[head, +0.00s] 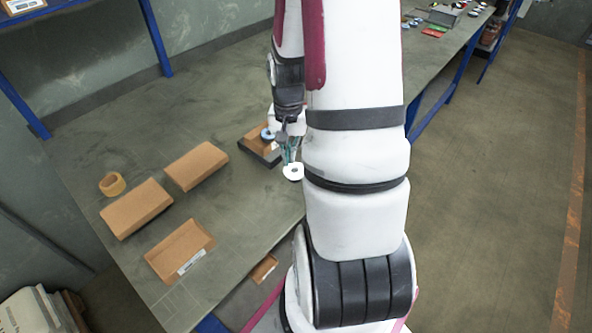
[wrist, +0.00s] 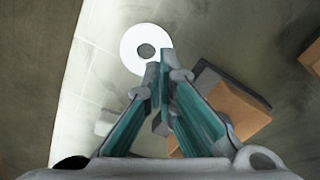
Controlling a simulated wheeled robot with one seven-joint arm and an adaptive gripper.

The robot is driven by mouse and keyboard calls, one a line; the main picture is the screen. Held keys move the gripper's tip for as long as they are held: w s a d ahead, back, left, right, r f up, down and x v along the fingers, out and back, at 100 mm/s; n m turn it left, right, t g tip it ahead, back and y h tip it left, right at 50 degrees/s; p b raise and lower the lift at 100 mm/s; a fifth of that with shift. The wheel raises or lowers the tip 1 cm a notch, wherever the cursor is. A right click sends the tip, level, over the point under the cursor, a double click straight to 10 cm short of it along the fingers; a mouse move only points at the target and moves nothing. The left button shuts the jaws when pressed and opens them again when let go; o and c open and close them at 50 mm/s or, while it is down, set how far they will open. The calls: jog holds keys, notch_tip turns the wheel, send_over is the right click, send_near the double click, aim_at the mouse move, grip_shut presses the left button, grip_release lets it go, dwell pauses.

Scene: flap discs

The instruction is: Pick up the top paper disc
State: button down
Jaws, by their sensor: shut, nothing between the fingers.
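A white paper disc (wrist: 131,40) with a dark centre hole lies flat, seen just beyond my fingertips in the wrist view. It also shows in the head view (head: 288,172), close to the table's near edge beside my arm. Whether other discs lie beneath it I cannot tell. My gripper (wrist: 160,68) is shut and empty. Its fingertips overlap the disc's lower right edge in the wrist view; the height gap between them is unclear. In the head view my gripper (head: 290,152) is partly hidden by my arm.
A dark-based brown box (head: 252,146) stands left of my gripper, with a bluish disc (head: 267,133) near it. Cardboard boxes (head: 136,208) and a tape roll (head: 112,184) lie further left on the grey table (head: 90,150). Bare table lies between them and the disc.

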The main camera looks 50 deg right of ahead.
jog(key=shift+f+b, duration=0.55)
jog(key=shift+f, duration=0.65)
dwell(0.5)
jog(key=shift+s+p, duration=0.45)
jog(key=shift+s, duration=0.65)
dwell(0.7)
notch_tip(320, 180, up, 6)
jog(key=p, duration=0.3)
jog(key=shift+f+p, duration=0.15)
jog(key=shift+p, duration=0.15)
jog(key=shift+w, duration=0.1)
dwell(0.3)
